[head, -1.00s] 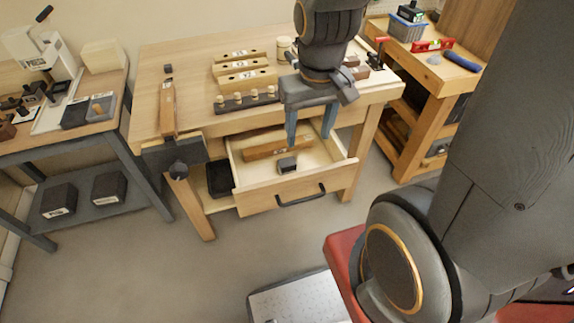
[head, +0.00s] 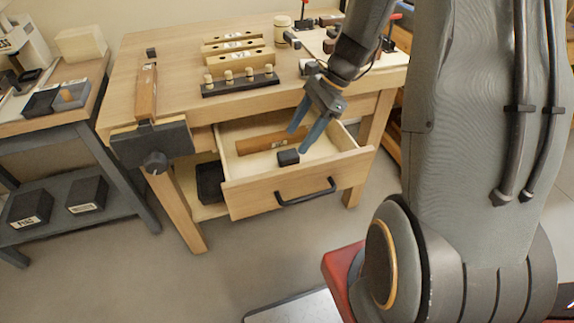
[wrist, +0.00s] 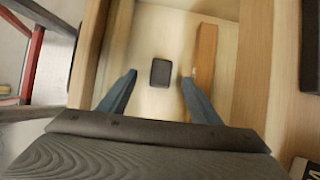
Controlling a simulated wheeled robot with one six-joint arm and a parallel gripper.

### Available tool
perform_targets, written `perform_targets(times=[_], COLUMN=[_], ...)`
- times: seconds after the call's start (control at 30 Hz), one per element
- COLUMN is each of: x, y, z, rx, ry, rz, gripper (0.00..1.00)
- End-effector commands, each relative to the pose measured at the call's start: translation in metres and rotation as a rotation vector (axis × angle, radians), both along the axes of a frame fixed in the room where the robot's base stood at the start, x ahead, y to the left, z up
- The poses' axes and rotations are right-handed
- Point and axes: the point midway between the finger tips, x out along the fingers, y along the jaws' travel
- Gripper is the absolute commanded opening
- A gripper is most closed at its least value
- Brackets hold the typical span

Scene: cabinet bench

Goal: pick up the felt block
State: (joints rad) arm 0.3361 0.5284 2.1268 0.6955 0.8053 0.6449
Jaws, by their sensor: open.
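A small dark block, which looks like the felt block (head: 288,157), lies on the floor of the open drawer (head: 249,189). It also shows in the wrist view (wrist: 160,72), ahead of my fingertips and roughly midway between them. My gripper (head: 302,140) is open and empty, tilted down over the drawer, with its blue-grey fingers just above and to the right of the block in the head view. The fingers do not touch the block.
A long wooden bar (head: 262,142) lies in the drawer behind the block, and beside it in the wrist view (wrist: 205,58). The drawer walls surround both. Drilled wooden blocks and a dark peg rack (head: 240,84) stand on the bench top. A vise (head: 152,146) is on the bench's left front.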

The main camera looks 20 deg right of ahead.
Motion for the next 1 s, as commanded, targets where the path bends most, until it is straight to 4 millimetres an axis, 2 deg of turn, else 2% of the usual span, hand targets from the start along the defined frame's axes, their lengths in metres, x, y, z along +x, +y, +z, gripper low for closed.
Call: perform_targets(times=[0.37,0.7,1.0], x=[0.002,0.003,0.003], y=[0.014,0.032,0.033], z=[-0.03,-0.07,-0.072], rx=[0.01,0.008,0.008], ry=[0.009,0.008,0.005], rz=[-0.019,-0.017,-0.018], gripper=[0.58,0.58,0.56])
